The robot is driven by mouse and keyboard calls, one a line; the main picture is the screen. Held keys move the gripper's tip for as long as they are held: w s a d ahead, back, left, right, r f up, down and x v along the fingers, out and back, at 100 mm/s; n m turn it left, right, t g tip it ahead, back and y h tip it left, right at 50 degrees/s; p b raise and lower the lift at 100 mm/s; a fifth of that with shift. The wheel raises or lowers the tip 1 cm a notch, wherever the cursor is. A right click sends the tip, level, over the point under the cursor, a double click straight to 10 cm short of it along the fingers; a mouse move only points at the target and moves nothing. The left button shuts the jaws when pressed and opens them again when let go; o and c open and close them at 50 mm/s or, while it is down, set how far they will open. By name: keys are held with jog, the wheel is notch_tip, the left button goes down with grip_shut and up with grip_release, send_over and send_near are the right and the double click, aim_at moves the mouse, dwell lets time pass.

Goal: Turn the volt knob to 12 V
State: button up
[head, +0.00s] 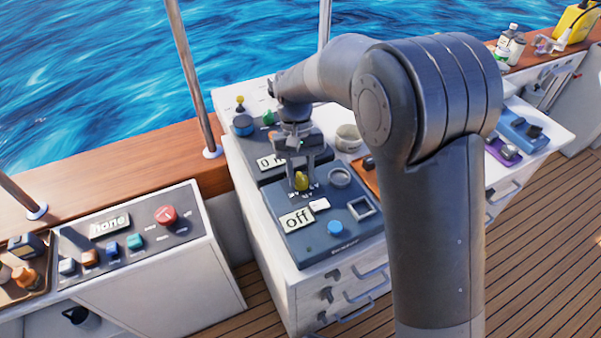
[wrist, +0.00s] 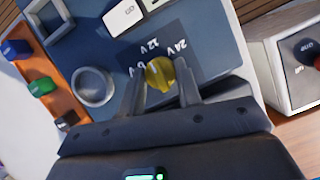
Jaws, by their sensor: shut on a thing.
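The yellow volt knob (head: 301,182) sits on the blue-grey panel (head: 290,250) on top of the white cabinet. My gripper (head: 302,186) points down over it and is shut on it, one finger on each side. In the wrist view, the knob (wrist: 160,73) shows between the fingers, with the printed labels 6 V, 12 V and 24 V (wrist: 163,48) beside it. I cannot clearly tell which label the knob points to. The panel's display (head: 296,219) reads "off".
The same panel carries a blue button (head: 335,228), a round ring (head: 340,177) and a square frame (head: 361,207). Another panel with a display (head: 270,161) and blue knob (head: 243,125) lies behind. A console with a red knob (head: 165,215) stands left; a metal post (head: 190,75) rises nearby.

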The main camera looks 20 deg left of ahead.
dwell(0.4)
jog(key=o, duration=1)
jog(key=v, duration=1)
jog(key=shift+w+r, duration=0.1)
jog(key=shift+r, duration=0.3)
